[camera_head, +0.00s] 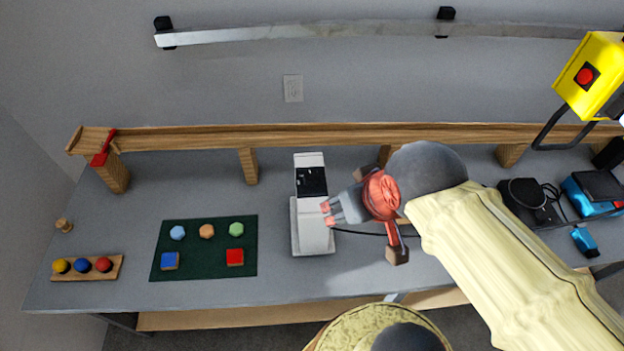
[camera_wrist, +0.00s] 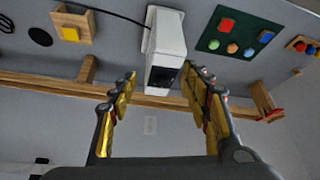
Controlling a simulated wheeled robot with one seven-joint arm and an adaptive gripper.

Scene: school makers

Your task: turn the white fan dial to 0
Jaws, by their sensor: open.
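The white fan (camera_head: 312,232) is a pale upright box on the table with a dark panel at its upper part. It also shows in the wrist view (camera_wrist: 167,38), with the dark panel facing the camera. I cannot make out the dial or its setting in either view. My gripper (camera_head: 328,213) is open and empty, just right of the white fan in the head view. In the wrist view my gripper (camera_wrist: 158,75) has its fingers spread, with the fan's dark panel between and beyond the tips. I cannot tell whether a finger touches it.
A wooden rail (camera_head: 310,136) runs along the table's back. A green mat (camera_head: 207,262) with coloured blocks lies left of the fan, and a wooden strip (camera_head: 88,277) with balls farther left. Black and blue devices (camera_head: 590,200) stand at the right. A black cable runs right from the fan.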

